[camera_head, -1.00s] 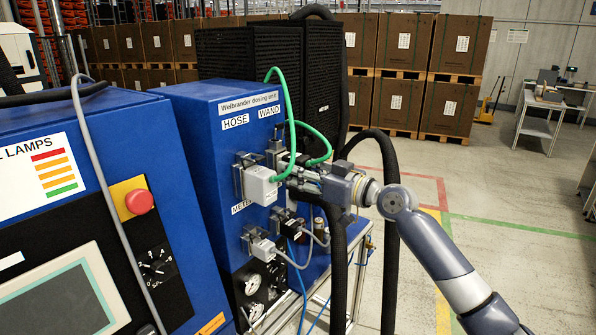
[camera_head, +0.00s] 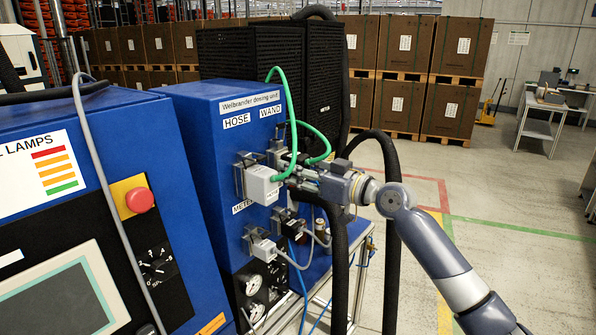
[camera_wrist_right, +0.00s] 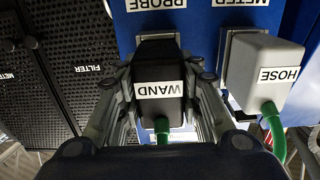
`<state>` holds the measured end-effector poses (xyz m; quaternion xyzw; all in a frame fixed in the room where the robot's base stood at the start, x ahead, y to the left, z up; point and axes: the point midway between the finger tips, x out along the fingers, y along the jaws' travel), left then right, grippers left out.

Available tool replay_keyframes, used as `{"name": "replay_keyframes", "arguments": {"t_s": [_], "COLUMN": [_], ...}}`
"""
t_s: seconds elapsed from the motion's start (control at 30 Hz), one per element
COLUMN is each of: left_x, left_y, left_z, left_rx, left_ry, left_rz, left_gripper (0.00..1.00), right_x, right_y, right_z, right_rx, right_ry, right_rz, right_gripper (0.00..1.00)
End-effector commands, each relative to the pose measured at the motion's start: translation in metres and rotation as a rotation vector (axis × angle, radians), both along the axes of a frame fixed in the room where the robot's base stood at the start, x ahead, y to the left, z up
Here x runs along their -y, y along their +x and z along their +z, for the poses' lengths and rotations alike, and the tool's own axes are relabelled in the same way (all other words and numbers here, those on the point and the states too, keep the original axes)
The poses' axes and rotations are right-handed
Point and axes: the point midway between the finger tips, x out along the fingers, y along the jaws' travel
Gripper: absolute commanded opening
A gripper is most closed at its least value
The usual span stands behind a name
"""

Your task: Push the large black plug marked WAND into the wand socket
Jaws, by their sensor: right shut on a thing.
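The black plug marked WAND (camera_wrist_right: 158,108) is between the two fingers of my right gripper (camera_wrist_right: 160,80), which is shut on it, in the right wrist view. A green cable runs from the plug. The plug is up against a grey socket frame on the blue panel; I cannot tell how deep it sits. In the head view my right gripper (camera_head: 300,178) reaches in from the right, under the panel's WAND label (camera_head: 271,110). There the wand socket (camera_head: 276,150) shows only in part, and the plug is mostly hidden behind the grey plug and the fingers. My left gripper is out of view.
A grey plug marked HOSE (camera_head: 262,184) with a green cable sits close beside, in its own socket; it also shows in the right wrist view (camera_wrist_right: 264,78). A thick black hose (camera_head: 388,220) hangs by my right wrist.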

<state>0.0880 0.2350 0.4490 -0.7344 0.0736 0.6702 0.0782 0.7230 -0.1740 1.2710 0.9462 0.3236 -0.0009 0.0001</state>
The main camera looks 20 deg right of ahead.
Motion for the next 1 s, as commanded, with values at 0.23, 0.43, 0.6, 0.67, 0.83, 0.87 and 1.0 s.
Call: {"name": "replay_keyframes", "arguments": {"t_s": [0.23,0.43,0.6,0.67,0.83,0.87,1.0], "left_x": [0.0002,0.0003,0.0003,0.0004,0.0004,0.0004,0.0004], "left_y": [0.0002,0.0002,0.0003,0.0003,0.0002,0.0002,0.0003], "left_z": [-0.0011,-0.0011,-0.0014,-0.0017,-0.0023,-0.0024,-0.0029], "left_rx": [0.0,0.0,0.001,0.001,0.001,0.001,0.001], "left_ry": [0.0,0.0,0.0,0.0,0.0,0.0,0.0], "left_rz": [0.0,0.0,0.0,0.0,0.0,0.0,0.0], "left_gripper": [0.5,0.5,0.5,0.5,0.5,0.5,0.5], "right_x": [-0.002,-0.002,-0.0025,-0.0029,-0.0042,-0.0044,-0.0053], "right_y": [0.0026,0.0025,0.0031,0.0036,0.0052,0.0055,0.0069], "right_z": [0.0004,0.0005,0.0004,0.0004,0.0005,0.0005,0.0006], "right_rx": [0.001,0.001,0.001,0.001,0.001,0.001,0.001], "right_ry": [0.001,0.001,0.001,0.001,0.001,0.001,0.001], "right_rz": [0.0,0.0,0.0,0.0,0.0,0.0,0.0], "right_gripper": [0.04,0.04,0.04,0.04,0.04,0.04,0.04]}}
